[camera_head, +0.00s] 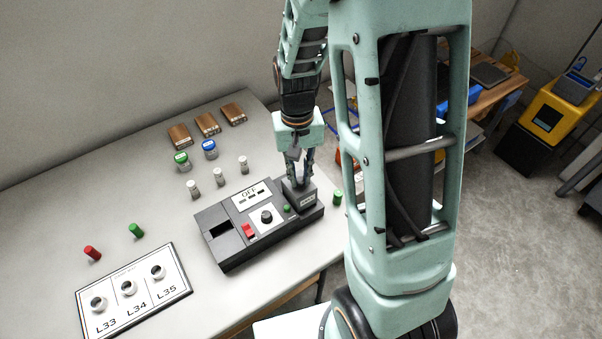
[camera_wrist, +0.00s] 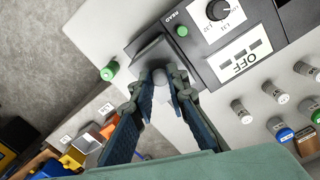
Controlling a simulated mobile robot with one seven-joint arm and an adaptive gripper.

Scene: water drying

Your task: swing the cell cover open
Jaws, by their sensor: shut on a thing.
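A dark instrument box (camera_head: 236,226) stands on the table, with an OFF display, a round black knob, a red switch and a green button. The cell cover (camera_head: 303,198) is the dark piece at its right end; it also shows in the wrist view (camera_wrist: 150,48), beside the green button. My gripper (camera_head: 298,182) points down over this cover. In the wrist view my gripper (camera_wrist: 160,78) is shut on a small round grey knob (camera_wrist: 159,76) at the cover. How far the cover stands open is hard to tell, and what lies under it is hidden.
A white rack board (camera_head: 134,291) marked L33, L34 and L35 lies at the front left. Red and green caps (camera_head: 92,253) lie behind it. Several small vials (camera_head: 219,177) stand behind the box. A green cap (camera_head: 337,196) stands close to the box's right end, near the table edge.

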